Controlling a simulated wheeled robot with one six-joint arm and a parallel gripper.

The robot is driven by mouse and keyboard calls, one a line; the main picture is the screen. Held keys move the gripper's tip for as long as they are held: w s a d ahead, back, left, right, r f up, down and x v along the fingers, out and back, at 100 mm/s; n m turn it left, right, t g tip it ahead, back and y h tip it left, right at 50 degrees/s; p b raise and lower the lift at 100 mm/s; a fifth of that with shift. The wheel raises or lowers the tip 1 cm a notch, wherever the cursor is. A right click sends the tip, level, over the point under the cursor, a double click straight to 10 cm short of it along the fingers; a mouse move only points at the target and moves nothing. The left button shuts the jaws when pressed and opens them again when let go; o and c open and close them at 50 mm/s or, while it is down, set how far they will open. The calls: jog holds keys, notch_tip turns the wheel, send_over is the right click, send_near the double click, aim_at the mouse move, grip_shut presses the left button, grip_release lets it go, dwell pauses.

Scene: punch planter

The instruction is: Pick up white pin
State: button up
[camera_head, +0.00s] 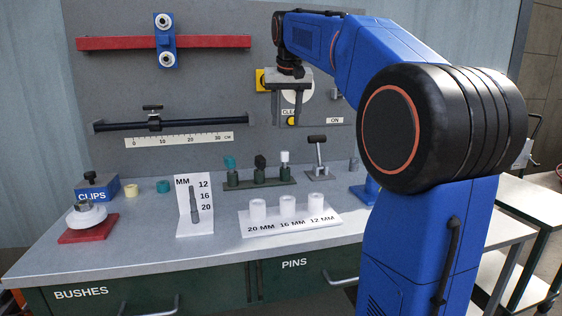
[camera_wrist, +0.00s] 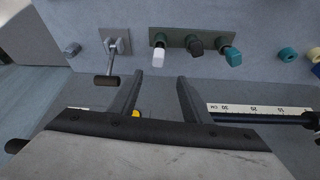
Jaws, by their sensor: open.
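The white pin (camera_head: 285,158) stands upright at the right end of a dark green rack (camera_head: 236,185) on the bench, beside a dark pin (camera_head: 260,164) and a teal pin (camera_head: 229,164). Its white head shows in the wrist view (camera_wrist: 159,55), just beyond my fingertips. My gripper (camera_head: 289,122) points down, open and empty, above and apart from the white pin. In the wrist view its two fingers (camera_wrist: 160,78) are spread with a clear gap between them.
A small lever (camera_head: 317,150) stands just right of the rack. A white block (camera_head: 290,228) with several white cylinders lies in front. A back panel (camera_head: 220,70) carries a ruler (camera_head: 179,139) and black rail. A MM card (camera_head: 186,228) stands left.

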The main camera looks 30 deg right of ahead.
aim_at(285, 154)
jog(key=x, duration=1)
jog(key=shift+x, duration=2.75)
jog(key=shift+s+d, duration=0.1)
grip_shut()
